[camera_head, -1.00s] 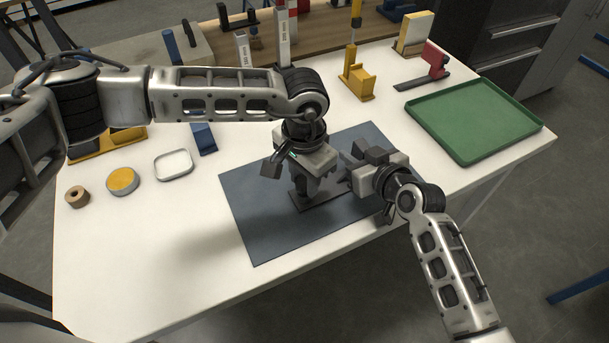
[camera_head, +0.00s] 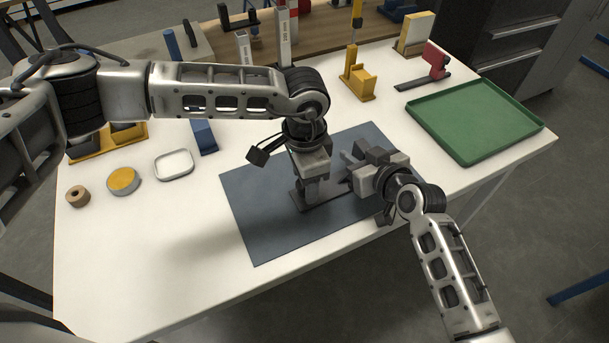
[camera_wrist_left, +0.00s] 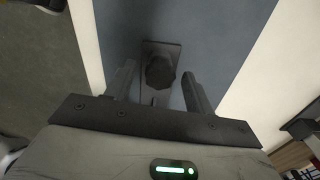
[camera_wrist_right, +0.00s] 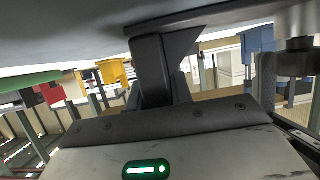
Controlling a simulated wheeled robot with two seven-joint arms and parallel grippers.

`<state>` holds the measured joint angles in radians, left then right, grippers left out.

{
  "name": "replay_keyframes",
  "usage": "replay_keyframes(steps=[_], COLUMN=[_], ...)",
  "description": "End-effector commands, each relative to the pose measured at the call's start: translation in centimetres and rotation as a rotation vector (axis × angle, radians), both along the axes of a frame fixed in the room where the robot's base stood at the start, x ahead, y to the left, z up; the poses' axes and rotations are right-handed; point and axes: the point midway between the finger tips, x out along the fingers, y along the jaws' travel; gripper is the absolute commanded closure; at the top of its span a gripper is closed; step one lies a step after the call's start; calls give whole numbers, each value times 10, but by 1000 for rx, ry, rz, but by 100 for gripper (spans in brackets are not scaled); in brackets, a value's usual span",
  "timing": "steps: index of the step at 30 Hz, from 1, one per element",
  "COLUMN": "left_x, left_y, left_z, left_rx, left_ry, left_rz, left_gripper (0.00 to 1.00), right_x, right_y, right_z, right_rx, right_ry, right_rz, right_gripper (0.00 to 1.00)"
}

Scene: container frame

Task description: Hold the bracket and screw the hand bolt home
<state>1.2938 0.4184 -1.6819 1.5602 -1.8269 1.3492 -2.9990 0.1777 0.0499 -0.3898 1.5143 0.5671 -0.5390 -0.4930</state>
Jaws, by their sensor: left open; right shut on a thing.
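The dark bracket stands on the blue-grey mat (camera_head: 255,205); its base plate (camera_head: 325,194) shows in the head view, the rest mostly hidden by my grippers. The dark lobed knob of the hand bolt (camera_wrist_left: 160,72) shows from above in the left wrist view. My left gripper (camera_wrist_left: 158,88) points down over it, open, with one finger on each side and gaps between fingers and knob. My right gripper (camera_head: 350,173) comes in low from the right and is shut on the bracket.
A green tray (camera_head: 475,120) lies at the right. A red-and-dark fixture (camera_head: 435,62) and a yellow stand (camera_head: 358,83) are at the back. A white-rimmed dish (camera_head: 174,165), a yellow-topped disc (camera_head: 123,181) and a brown roll (camera_head: 77,196) lie left. The front left table is clear.

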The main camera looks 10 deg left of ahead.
Motion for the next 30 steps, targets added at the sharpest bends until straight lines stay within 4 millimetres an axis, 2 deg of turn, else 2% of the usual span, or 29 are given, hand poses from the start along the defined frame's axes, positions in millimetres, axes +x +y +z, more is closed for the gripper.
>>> replay_keyframes(steps=[11, 18, 19, 22, 26, 30], left_x=[1, 0, 0, 0, 0, -1], left_y=[0, 0, 0, 0, -2, -4], left_z=[42, 44, 44, 44, 44, 44], left_rx=[-1, 0, 0, -1, -2, -3], left_ry=[-2, 0, 0, 0, -1, 0], left_rz=[2, 2, 2, 25, 163, 462], left_gripper=[46, 46, 50, 50, 50, 50], right_x=[0, 0, 0, 0, 0, 0], right_y=[0, 0, 0, 0, 0, 0], right_z=[0, 0, 0, 0, 0, 0], right_rx=[-1, -1, -1, 0, 0, 0], right_ry=[1, 1, 1, 1, 1, 1], right_rz=[0, 0, 0, 0, 0, 0], right_gripper=[100, 100, 100, 100, 100, 100])
